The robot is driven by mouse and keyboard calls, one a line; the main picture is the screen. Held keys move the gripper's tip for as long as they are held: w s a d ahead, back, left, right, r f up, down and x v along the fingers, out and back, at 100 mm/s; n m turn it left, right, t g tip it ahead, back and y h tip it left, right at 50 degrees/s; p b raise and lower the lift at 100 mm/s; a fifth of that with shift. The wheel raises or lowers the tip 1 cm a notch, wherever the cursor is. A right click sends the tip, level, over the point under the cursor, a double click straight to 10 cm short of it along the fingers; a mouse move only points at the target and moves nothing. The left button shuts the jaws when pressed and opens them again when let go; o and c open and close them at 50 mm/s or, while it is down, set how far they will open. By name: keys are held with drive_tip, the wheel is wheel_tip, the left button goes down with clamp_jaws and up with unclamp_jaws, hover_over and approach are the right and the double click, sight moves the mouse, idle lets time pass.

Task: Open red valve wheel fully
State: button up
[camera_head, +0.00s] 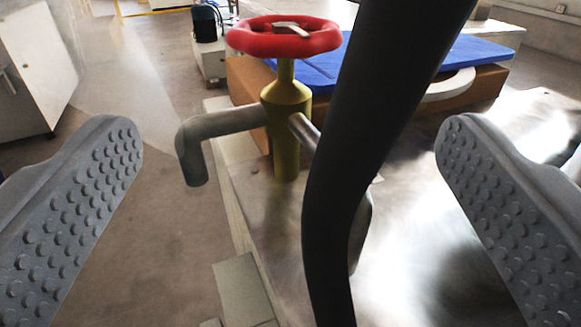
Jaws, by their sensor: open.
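The red valve wheel (262,42) lies flat on top of a yellow valve body (287,135), which stands on a metal surface. A grey spout pipe (215,125) bends down from the body's left side. My gripper (290,150) is open, its two studded grey fingers wide apart at the left and right of the view. The wheel is above and beyond the fingertips, between them in the picture, and nothing touches it. A thick black tube crosses the view close to the camera. It hides part of the pipe at the right of the valve.
A blue flat panel (470,52) on a brown block lies behind the valve to the right. A shiny metal surface (410,240) spreads at the right. A white cabinet (32,65) stands at the far left. The floor (150,220) at the left is clear.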

drive_tip(key=m+g+h+b, duration=0.4)
drive_tip(key=m+h+b, duration=0.3)
drive_tip(key=h, duration=0.4)
approach(292, 20)
drive_tip(key=b+x, duration=0.1)
drive_tip(key=x, duration=0.5)
drive_tip(key=b+x, duration=0.1)
drive_tip(key=x, duration=0.2)
drive_tip(key=shift+f+b, duration=0.3)
drive_tip(key=shift+f, duration=0.1)
drive_tip(key=shift+w+d+r, duration=0.15)
drive_tip(key=shift+w+d, duration=0.2)
drive_tip(key=shift+c, duration=0.3)
drive_tip(key=c, duration=0.9)
